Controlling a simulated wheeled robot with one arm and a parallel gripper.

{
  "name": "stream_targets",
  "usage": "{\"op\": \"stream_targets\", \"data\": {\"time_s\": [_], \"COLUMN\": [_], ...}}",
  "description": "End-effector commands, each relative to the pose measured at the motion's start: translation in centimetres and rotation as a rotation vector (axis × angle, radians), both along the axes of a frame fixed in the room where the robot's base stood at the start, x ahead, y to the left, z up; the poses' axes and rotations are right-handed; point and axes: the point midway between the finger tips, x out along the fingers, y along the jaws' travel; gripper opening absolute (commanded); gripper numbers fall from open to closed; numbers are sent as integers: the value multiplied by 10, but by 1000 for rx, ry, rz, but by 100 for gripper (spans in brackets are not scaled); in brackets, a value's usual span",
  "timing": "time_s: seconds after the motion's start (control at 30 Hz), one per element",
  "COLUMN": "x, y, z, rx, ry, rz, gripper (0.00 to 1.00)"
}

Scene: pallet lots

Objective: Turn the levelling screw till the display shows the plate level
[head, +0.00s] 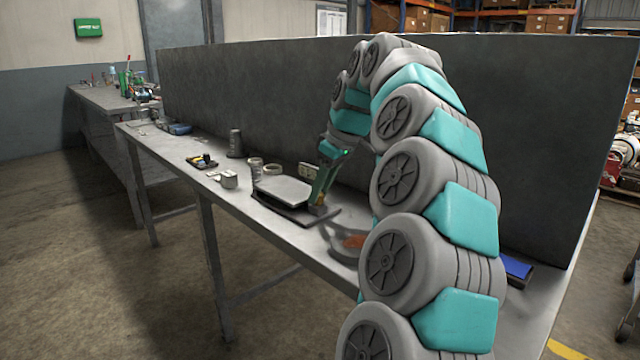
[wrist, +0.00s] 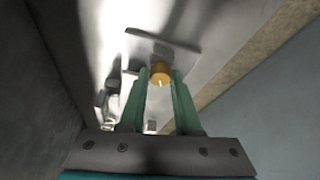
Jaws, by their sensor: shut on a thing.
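The levelling screw shows as a round brass-coloured knob (wrist: 160,74) in the wrist view. My gripper (wrist: 160,80) is shut on it, with one green finger on each side. In the head view my gripper (head: 319,202) points down at the right corner of the weighing plate, and the knob is mostly hidden by the fingers. The flat grey plate (head: 282,190) sits on a dark base (head: 290,212) on the bench. A small pale box (head: 308,171) with dark marks stands behind the plate; it may be the display, but its reading is too small to tell.
The bench (head: 262,236) has a tall dark panel (head: 250,100) along its back. A dish with orange contents (head: 350,243) is close to my arm.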

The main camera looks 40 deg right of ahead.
Motion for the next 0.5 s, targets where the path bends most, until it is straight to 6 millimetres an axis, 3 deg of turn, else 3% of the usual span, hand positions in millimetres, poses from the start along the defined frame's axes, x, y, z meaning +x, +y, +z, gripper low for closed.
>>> {"op": "stream_targets", "data": {"time_s": [0.5], "x": [1], "y": [-3], "z": [0], "rx": [-2], "ry": [-1], "rz": [340], "gripper": [0]}}
